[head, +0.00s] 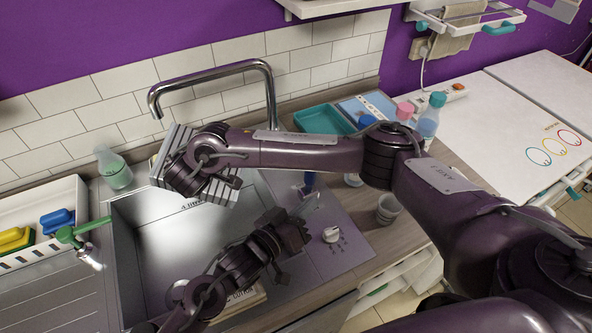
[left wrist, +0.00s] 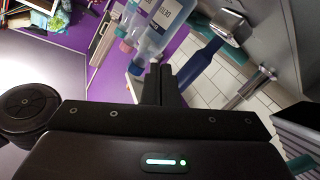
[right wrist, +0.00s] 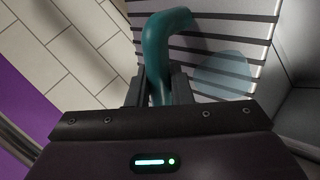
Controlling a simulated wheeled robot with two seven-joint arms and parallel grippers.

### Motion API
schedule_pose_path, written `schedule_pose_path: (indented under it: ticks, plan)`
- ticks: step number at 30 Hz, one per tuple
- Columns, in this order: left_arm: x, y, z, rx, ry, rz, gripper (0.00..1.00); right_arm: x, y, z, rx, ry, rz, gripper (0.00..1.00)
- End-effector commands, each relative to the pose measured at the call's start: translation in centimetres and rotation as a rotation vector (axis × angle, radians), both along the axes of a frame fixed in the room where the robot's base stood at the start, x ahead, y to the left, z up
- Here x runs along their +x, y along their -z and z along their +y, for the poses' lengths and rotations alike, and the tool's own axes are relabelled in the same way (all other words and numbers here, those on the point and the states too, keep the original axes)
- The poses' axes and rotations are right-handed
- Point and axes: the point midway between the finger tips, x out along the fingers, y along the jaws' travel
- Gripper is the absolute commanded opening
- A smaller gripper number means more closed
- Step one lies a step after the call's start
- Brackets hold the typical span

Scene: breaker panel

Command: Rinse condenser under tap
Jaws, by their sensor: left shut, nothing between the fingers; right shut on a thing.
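The grey finned condenser (head: 221,188) is held over the sink (head: 150,240), just below and right of the spout of the silver tap (head: 262,75). No water stream is visible. My right gripper (head: 185,170) is shut on a teal pipe of the condenser; the pipe (right wrist: 155,50) stands between the fingers in the right wrist view, with the fins (right wrist: 240,45) behind it. A translucent bluish patch (right wrist: 222,75) shows over the fins. My left gripper (head: 298,232) is shut and empty by the sink's right edge, apart from the blue handle (head: 308,182) beyond it.
A green-tinted flask (head: 114,170) stands behind the sink, left of the condenser. A white rack (head: 40,195) is at the left. A teal tray (head: 325,120), bottles (head: 430,115) and a cup (head: 388,208) are on the right counter. A white knob (head: 331,235) sits beside the sink.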

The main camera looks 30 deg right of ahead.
Motion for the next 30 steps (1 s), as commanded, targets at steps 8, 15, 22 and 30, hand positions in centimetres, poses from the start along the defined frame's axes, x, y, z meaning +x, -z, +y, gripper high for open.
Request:
schedule_pose_path:
  ticks: [8, 15, 22, 30]
  plan:
    - [3.3, 0.4, 3.6, -0.321, -0.121, 0.515, 0.0, 0.1, -0.2, 0.0, 0.002, 0.001, -0.003, 0.0]
    - [4.9, 0.5, 5.6, -0.504, -0.161, 0.773, 0.0, 0.1, -0.2, 0.0, 0.002, 0.001, -0.003, 0.0]
    - [5.7, 0.4, 5.2, -0.55, -0.166, 0.836, 0.0, 0.1, -0.2, 0.0, 0.002, 0.001, -0.003, 0.0]
    - [7.9, 0.2, 1.3, -0.547, -0.164, 0.834, 0.0, 0.1, -0.2, 0.0, 0.002, 0.001, -0.003, 0.0]
